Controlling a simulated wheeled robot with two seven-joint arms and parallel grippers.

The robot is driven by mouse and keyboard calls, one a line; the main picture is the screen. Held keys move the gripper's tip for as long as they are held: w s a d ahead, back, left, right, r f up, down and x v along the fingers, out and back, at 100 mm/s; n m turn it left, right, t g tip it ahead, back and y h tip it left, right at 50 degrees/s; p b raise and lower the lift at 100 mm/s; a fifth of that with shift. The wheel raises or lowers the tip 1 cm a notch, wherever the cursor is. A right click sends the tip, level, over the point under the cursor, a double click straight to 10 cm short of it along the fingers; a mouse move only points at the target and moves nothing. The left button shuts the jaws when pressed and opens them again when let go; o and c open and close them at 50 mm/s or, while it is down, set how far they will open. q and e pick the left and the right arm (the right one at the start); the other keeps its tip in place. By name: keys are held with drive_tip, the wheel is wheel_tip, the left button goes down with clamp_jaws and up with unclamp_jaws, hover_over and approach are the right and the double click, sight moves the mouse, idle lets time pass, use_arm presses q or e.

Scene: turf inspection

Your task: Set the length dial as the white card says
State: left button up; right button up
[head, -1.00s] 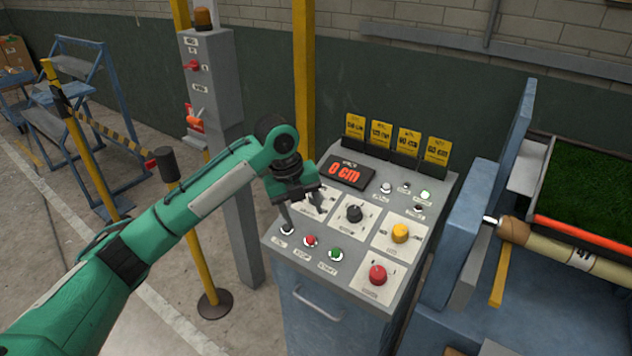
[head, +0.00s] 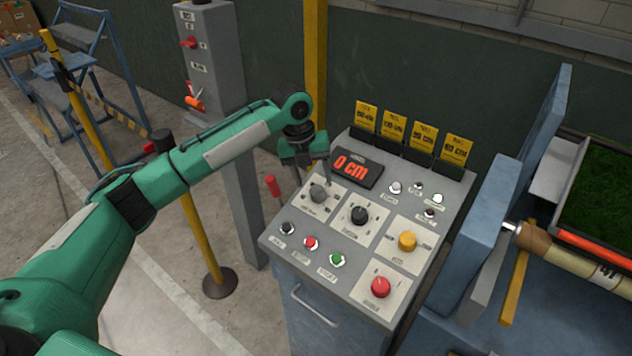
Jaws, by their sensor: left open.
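The control panel (head: 289,213) has a display (head: 357,168) reading 0 cm. The small labels are too blurred to tell which is the length dial. My left gripper (head: 313,180) is open, fingers pointing down, close to the grey dial; I cannot tell if it touches. Several yellow cards (head: 395,127) stand along the panel's back edge. I see no white card. My right gripper is not in view.
Black, red and green buttons (head: 337,260) line the panel's front left. A grey switch post (head: 212,60) stands behind my left arm, with a yellow barrier post (head: 204,235) nearer.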

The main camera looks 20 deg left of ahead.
sight(316, 189)
use_arm(q)
drive_tip(key=x, duration=0.3)
drive_tip(key=shift+s+f+p, duration=0.1)
drive_tip(key=shift+f+p, duration=0.05)
drive_tip(key=shift+p, duration=0.15)
drive_tip(key=shift+d+f, duration=0.1)
drive_tip(key=shift+f, duration=0.25)
drive_tip(key=c, duration=1)
drive_tip(key=shift+o, duration=0.2)
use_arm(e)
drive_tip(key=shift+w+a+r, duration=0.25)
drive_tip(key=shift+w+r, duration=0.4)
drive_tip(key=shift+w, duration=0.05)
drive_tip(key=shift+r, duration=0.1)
